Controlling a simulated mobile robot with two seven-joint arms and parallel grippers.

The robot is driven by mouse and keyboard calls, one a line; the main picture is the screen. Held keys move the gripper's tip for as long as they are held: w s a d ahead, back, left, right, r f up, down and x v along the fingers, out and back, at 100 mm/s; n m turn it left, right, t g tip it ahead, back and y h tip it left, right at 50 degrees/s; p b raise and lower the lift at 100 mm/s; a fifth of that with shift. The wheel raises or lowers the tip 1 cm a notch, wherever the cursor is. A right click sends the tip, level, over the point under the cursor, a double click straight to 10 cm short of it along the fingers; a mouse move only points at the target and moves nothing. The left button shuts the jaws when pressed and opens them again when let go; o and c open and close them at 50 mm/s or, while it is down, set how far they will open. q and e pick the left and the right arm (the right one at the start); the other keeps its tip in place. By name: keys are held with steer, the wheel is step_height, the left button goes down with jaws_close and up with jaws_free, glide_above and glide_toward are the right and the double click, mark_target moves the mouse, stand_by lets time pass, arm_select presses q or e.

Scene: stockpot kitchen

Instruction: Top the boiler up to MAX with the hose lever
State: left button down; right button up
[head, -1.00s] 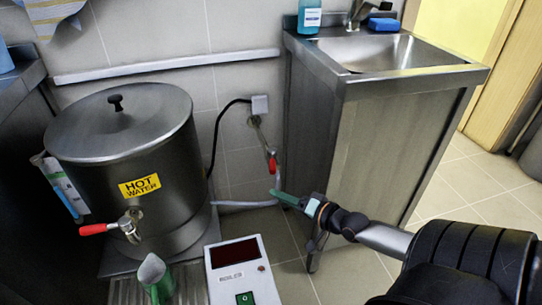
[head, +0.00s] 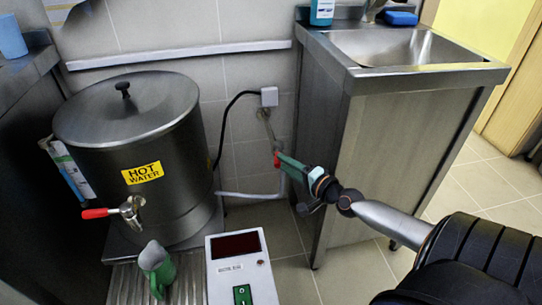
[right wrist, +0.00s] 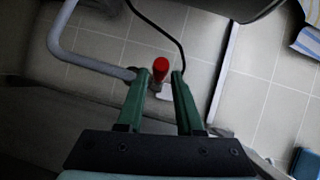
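The steel boiler (head: 185,165) with a lid and a yellow HOT WATER label stands at the left. A sight gauge (head: 72,178) is on its left side; its level and marks are too small to read. The red hose lever (head: 277,159) is at the wall valve, and a grey hose (head: 245,195) runs from there to the boiler. My right gripper (head: 284,162) is at the lever. In the right wrist view the red lever (right wrist: 160,68) shows between the tips of my open right gripper (right wrist: 158,78), with gaps on both sides. My left gripper is out of view.
A steel sink cabinet (head: 350,150) stands close to the right of my right gripper. A control box (head: 238,268) with a dark display and green switch is in front. A green jug (head: 157,268) stands below the boiler's red-handled tap (head: 130,210).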

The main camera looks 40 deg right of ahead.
steer(key=w, duration=0.6)
steer(key=shift+w+f+b, duration=0.25)
steer(key=shift+f+b, duration=0.05)
steer(key=shift+f, duration=0.15)
jaws_close()
stand_by(1.1)
